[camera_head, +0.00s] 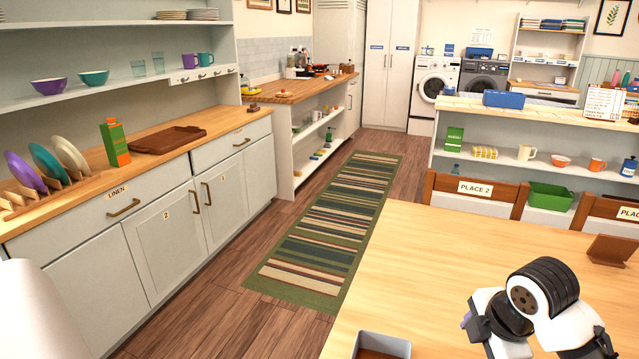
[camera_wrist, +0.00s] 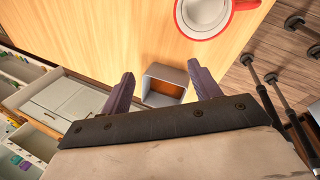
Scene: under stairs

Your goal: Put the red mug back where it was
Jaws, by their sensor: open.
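My gripper (camera_wrist: 161,75) is open, its two dark purple fingers apart with nothing held between them. In the wrist view a round white piece with a red rim (camera_wrist: 178,18) lies on the wooden table at the top edge, partly cut off. A part juts from its right side like a handle; I cannot tell for sure that it is the red mug. It is beyond my fingertips, apart from them. A small grey open box (camera_wrist: 181,77), brown inside, shows between and beyond the fingers. No clearly red mug shows in the head view.
The grey box also shows at the near edge of the dining table (camera_head: 470,255). Chairs labelled "PLACE 2" (camera_head: 475,188) stand behind it. An orange mug (camera_head: 597,164) is on the white shelf unit. Purple (camera_head: 190,61) and teal mugs (camera_head: 206,59) stand on the left shelf. A striped rug (camera_head: 330,225) covers the clear aisle.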

